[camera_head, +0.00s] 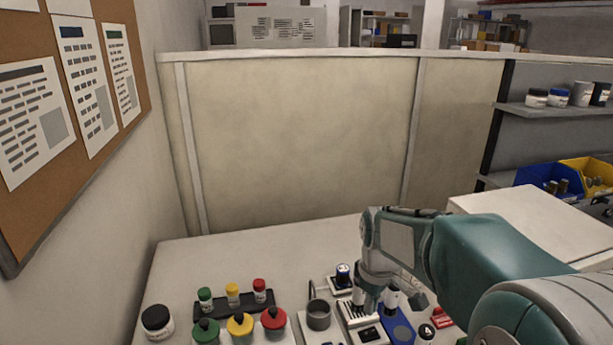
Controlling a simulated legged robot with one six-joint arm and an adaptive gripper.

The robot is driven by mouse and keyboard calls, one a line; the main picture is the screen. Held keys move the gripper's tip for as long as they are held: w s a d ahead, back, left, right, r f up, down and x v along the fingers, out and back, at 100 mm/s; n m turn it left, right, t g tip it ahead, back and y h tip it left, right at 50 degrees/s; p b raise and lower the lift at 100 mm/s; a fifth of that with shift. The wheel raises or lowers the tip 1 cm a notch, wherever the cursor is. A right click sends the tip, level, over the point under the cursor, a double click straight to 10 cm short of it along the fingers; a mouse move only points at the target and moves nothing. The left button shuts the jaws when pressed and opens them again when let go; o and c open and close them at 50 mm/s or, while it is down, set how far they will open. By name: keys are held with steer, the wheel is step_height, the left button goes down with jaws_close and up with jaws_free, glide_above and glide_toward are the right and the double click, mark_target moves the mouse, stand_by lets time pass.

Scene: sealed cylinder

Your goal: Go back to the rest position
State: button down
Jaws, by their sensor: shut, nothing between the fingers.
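My arm reaches in from the lower right and bends down over the white bench. My gripper (371,302) points down over the small equipment at the bench's front. Its fingers are small in view and look shut, with nothing held between them. Below and around it are a white slotted block (353,316) and a blue stand (399,328). My arm hides part of the bench to the right.
A dark rack (235,304) holds green-, yellow- and red-capped vials, with larger jars in the same colours before it. A black-lidded jar (157,321) stands at the left. A partition (300,140) closes the back. The bench's rear left is clear.

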steer(key=s+r+m+t, duration=0.2)
steer(key=s+r+m, duration=0.1)
steer(key=s, duration=0.6)
steer(key=s+r+m+t, duration=0.3)
steer(key=s+r+m, duration=0.1)
steer(key=s, duration=0.6)
steer(key=shift+s+r+m, duration=0.15)
steer(key=shift+r+m, duration=0.05)
steer(key=shift+m, duration=0.2)
